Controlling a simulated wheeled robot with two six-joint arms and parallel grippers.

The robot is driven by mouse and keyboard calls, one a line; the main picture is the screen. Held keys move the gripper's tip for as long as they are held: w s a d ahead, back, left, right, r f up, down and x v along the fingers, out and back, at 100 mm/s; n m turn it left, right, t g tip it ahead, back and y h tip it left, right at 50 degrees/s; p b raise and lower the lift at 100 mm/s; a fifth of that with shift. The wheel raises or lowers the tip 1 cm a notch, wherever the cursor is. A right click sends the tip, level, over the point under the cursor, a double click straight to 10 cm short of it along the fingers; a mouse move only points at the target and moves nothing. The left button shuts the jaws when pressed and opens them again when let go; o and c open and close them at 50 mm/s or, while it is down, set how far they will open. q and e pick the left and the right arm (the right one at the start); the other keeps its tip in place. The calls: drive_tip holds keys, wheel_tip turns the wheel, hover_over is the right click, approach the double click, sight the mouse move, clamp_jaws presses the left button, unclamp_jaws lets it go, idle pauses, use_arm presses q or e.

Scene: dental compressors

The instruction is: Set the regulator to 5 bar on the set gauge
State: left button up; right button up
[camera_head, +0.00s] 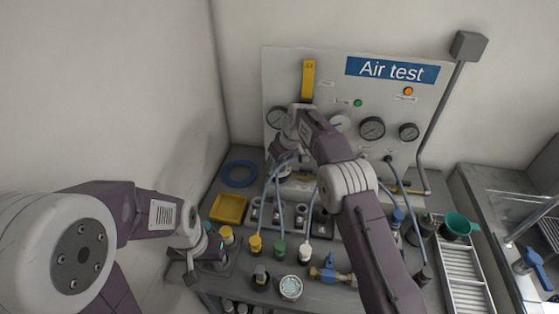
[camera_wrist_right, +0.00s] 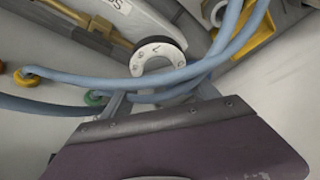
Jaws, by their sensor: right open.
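A panel (camera_head: 307,75) with an "Air test" sign carries several gauges, including one left of my right wrist (camera_head: 277,117) and one to its right (camera_head: 372,128). Their readings and labels are too small to read, so I cannot tell which is the set gauge. In the right wrist view, a round white part with a dark rim (camera_wrist_right: 158,52), possibly the regulator knob, lies beyond my open right gripper (camera_wrist_right: 160,97). Blue hoses (camera_wrist_right: 130,82) cross in front of it; contact is unclear. My left gripper (camera_head: 205,262) is low at the bench's left; its jaw opening is unclear.
Blue hoses (camera_head: 278,205) hang from the panel to the bench. A yellow tray (camera_head: 229,208), a blue ring (camera_head: 239,173) and several coloured fittings crowd the bench. A green funnel (camera_head: 458,225) and a sink area (camera_head: 510,215) are at right.

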drive_tip(key=c, duration=1.4)
drive_tip(key=shift+o, duration=0.2)
